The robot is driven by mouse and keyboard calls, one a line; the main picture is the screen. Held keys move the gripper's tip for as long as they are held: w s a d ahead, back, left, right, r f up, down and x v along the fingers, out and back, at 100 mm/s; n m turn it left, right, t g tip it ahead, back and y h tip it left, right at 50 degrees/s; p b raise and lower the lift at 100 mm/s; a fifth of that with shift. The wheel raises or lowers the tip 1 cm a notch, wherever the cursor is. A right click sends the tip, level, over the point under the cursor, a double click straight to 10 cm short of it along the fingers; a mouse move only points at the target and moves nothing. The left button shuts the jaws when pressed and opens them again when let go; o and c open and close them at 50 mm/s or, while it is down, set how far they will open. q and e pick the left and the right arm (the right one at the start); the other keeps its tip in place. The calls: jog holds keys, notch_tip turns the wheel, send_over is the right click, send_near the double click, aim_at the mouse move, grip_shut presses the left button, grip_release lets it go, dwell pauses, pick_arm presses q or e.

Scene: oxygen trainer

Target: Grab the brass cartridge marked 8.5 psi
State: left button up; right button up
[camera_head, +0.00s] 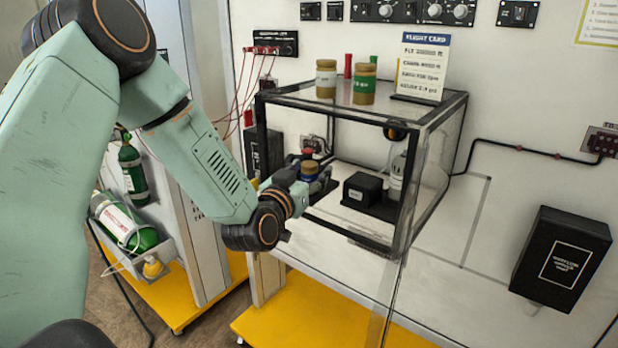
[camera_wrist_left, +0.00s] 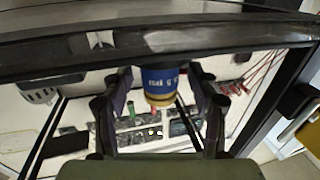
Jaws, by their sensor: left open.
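A brass cartridge with a blue band (camera_head: 310,171) stands inside the clear box on the bench. In the left wrist view, this blue-banded cartridge (camera_wrist_left: 161,80) shows upside-down lettering, partly readable as "5 psi". My left gripper (camera_head: 311,183) reaches into the box's open left front. In the left wrist view, the left gripper (camera_wrist_left: 160,90) is open, one finger on each side of the cartridge, with gaps visible. Two other brass cartridges stand on the box top: one with a white band (camera_head: 326,80) and one with a green band (camera_head: 364,86). My right gripper is not in view.
The clear box's black frame (camera_head: 430,120) is close around my left gripper; a dark bar (camera_wrist_left: 60,58) crosses the left wrist view. A black block (camera_head: 362,192) sits right of the gripper. A flight card (camera_head: 424,66) stands on top.

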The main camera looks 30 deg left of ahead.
pick_arm(q)
jog(key=shift+w+a+f, duration=0.15)
jog(key=shift+w+a, duration=0.05)
jog(key=shift+a, duration=0.05)
jog(key=shift+d, duration=0.35)
jog(key=shift+c, duration=1.4)
jog(key=shift+a, duration=0.25)
jog(key=c, duration=0.6)
jog(key=shift+d, duration=0.15)
grip_shut()
